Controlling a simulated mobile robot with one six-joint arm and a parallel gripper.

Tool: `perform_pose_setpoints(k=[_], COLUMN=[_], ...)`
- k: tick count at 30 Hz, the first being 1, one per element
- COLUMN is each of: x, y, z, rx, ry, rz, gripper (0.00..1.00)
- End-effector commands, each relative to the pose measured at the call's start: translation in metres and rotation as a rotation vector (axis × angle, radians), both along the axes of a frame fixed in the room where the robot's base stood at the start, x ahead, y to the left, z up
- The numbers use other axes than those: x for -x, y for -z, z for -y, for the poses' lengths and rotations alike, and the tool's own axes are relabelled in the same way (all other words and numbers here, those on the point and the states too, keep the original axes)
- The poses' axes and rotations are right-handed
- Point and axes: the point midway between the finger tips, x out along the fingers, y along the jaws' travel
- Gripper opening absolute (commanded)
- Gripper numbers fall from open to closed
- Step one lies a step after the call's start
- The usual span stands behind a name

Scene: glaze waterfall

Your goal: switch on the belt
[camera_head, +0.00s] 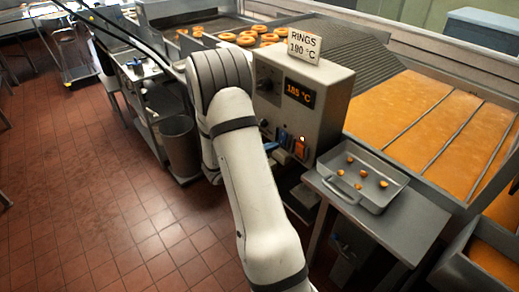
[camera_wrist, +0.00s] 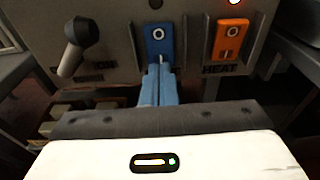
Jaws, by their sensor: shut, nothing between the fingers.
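A blue rocker switch (camera_wrist: 158,40) with an O mark at its top is on the front of a grey control box (camera_head: 325,110). My gripper (camera_wrist: 159,69) has its blue fingers shut together with nothing between them. Its tips are at the lower edge of the blue switch in the wrist view; I cannot tell whether they touch it. The fingers hide any label below that switch. An orange switch (camera_wrist: 230,39) marked HEAT is to its right, with a lit lamp (camera_wrist: 234,1) above.
A black-knobbed lever (camera_wrist: 80,34) is left of the blue switch. The box display (camera_head: 299,92) reads 185 °C, and a sign (camera_head: 304,45) on top reads RINGS 190 °C. A tray (camera_head: 378,200) with several small pieces stands at right, beside orange glaze (camera_head: 410,115). Rings (camera_head: 246,40) lie behind.

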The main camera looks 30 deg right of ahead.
Motion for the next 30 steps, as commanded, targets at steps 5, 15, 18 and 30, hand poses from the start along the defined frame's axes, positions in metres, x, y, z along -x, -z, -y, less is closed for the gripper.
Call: perform_pose_setpoints(k=[5,15,18,30], x=[-0.001,-0.001,0.0,0.001], y=[0.001,0.002,0.004,0.004], z=[0.013,0.015,0.018,0.014], rx=[0.001,0.0,0.006,0.017], ry=[0.001,0.001,0.006,0.008], rz=[0.001,0.001,0.001,0.002], gripper=[0.0,0.0,0.0,0.0])
